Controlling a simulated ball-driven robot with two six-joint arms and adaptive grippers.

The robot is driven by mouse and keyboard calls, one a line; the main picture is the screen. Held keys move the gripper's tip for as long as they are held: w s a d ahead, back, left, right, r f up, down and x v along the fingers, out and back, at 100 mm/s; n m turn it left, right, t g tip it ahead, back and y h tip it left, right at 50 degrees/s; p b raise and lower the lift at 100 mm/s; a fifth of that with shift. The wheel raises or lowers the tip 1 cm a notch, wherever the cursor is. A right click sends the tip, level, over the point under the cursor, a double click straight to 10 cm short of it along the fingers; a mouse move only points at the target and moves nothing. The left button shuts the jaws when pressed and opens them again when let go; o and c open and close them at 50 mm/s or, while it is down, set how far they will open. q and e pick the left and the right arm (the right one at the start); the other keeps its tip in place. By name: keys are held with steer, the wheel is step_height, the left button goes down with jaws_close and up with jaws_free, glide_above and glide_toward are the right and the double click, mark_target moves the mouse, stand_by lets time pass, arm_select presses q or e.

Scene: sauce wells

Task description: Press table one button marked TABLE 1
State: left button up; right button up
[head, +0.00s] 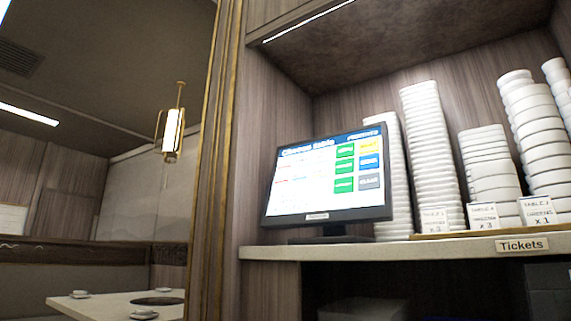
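A black-framed monitor (330,179) stands on the shelf, its lit screen angled toward the left. Its blue header seems to read "Choose table". At the right of the screen are a green column of buttons, with a top green button (345,150), a middle green button (344,167) and a bottom green button (343,185). Beside them are a yellow button (369,147), a blue button (369,163) and a grey button (369,182). The lettering is too small to tell which one is marked TABLE 1. Neither of my grippers is in view.
The shelf (400,248) holds stacks of white dishes (430,150) right of the monitor, with small paper tickets (484,216) before them. A "Tickets" label (521,245) is on its edge. A gilded wooden post (212,160) stands left. A dining table (110,302) lies beyond.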

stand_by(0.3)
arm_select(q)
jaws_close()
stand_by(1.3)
